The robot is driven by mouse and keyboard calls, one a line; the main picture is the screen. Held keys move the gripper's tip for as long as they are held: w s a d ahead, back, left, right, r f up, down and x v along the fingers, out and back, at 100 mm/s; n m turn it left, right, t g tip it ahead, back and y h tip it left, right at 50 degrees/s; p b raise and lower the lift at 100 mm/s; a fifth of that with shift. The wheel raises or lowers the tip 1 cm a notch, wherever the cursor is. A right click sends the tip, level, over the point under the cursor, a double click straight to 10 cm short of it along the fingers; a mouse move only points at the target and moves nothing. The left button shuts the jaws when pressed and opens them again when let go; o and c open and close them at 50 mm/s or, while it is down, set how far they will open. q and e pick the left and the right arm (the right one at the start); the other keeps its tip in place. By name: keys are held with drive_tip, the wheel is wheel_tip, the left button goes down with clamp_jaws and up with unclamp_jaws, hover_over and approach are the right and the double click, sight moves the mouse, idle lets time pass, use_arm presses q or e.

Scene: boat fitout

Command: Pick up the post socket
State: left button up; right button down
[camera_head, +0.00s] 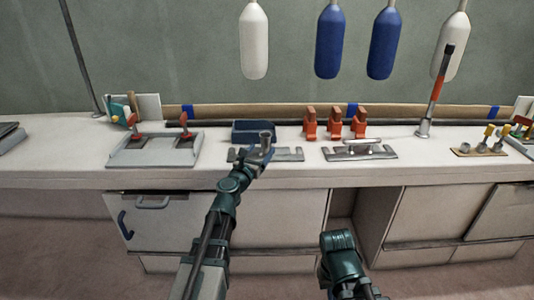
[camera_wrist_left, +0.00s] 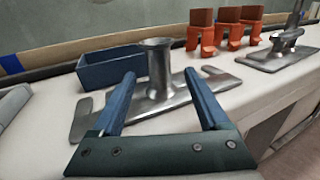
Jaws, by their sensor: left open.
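The post socket, a grey metal tube with a flared top (camera_head: 265,137), stands upright on a flat plate with notched ends on the counter. In the left wrist view the post socket (camera_wrist_left: 159,68) rises between and beyond the fingers of my left gripper (camera_wrist_left: 163,76). My left gripper (camera_head: 258,154) is open and empty, close in front of the tube; I cannot tell whether a finger touches it. It hides part of the plate. Part of my right arm shows low in the head view, but its gripper is not in view.
A dark blue open box (camera_head: 252,131) sits right behind the socket. Several orange clamps (camera_head: 335,124) stand to the right, behind a metal cleat on a plate (camera_head: 360,150). A grey tray (camera_head: 155,150) lies to the left. White and blue fenders (camera_head: 330,40) hang above.

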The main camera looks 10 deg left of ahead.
sight(264, 145)
use_arm(q)
drive_tip(key=w, duration=0.5)
drive_tip(key=shift+w+d+r, duration=0.1)
drive_tip(key=shift+d, duration=0.15)
drive_tip(key=shift+c, duration=0.3)
clamp_jaws()
idle(0.8)
